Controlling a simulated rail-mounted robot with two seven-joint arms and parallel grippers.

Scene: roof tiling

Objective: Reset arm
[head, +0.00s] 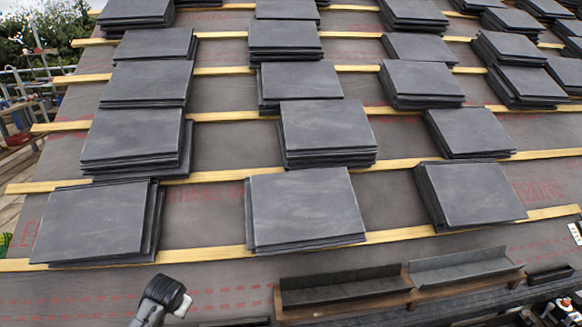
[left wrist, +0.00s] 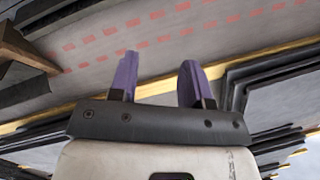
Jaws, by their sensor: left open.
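My left gripper (left wrist: 157,78) shows in the left wrist view with its two purple fingers apart and nothing between them. It is over the grey underlay, with a wooden batten and dark slate stacks beyond the fingers. In the head view a dark, rounded part of my arm (head: 163,296) rises at the bottom left, below the nearest slate stacks; the fingers cannot be made out there. My right gripper is not seen in either view.
Slate stacks, such as the front left (head: 90,222), front middle (head: 305,208) and front right (head: 472,193), lie in rows along wooden battens (head: 205,253). Grey metal troughs (head: 345,285) lie along the lower edge. Bare underlay (head: 215,285) is left of the troughs.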

